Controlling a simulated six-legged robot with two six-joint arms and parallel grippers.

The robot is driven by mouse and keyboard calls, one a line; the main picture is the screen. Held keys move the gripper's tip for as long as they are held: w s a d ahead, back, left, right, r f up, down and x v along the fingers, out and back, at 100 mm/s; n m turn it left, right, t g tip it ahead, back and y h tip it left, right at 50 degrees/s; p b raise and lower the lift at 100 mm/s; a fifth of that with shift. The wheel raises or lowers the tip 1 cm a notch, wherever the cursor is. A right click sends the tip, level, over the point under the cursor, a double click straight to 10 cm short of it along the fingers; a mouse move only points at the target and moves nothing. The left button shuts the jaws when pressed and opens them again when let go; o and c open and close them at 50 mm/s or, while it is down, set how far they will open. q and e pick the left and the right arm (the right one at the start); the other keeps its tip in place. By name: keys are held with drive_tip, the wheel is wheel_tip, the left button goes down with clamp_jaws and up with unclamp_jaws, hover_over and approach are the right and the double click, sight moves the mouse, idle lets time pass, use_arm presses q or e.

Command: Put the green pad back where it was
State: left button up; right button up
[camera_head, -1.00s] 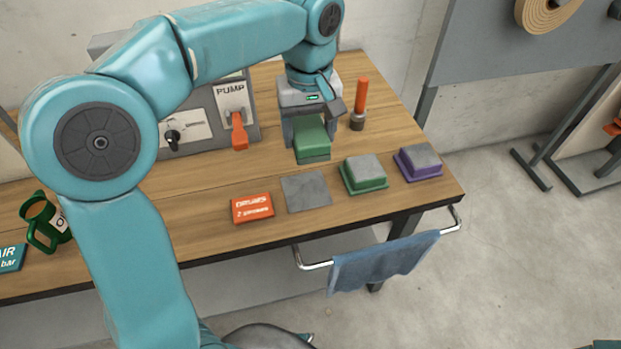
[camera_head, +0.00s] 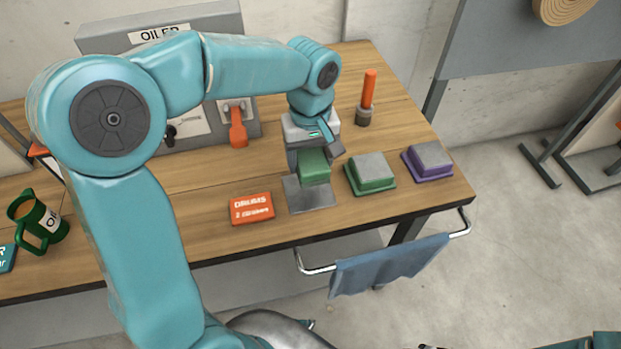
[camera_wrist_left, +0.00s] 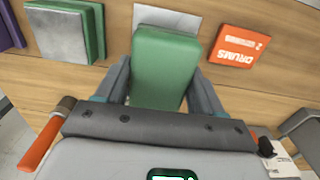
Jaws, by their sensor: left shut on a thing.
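My left gripper (camera_head: 314,160) is shut on a green pad (camera_head: 314,169) and holds it over the far part of a flat grey square (camera_head: 312,197) on the table. In the left wrist view the green pad (camera_wrist_left: 163,70) sits between the two fingers (camera_wrist_left: 160,88), with the pale square (camera_wrist_left: 166,18) partly hidden beyond it. I cannot tell whether the pad touches the square. A second green block with a grey top (camera_head: 371,173) stands just right of the square. My right gripper is not in view.
A purple block with a grey top (camera_head: 428,161) is farther right. An orange DRUMS sign (camera_head: 252,209) lies left of the square. An orange-handled tool (camera_head: 367,98) stands behind. A towel (camera_head: 388,265) hangs at the front edge.

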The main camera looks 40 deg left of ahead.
sight(310, 190)
use_arm(q)
drive_tip(key=shift+f, duration=3.6)
drive_tip(key=shift+f+b, duration=0.25)
drive_tip(key=shift+b, duration=0.2)
drive_tip(key=o, duration=1)
drive_tip(key=shift+r, duration=0.1)
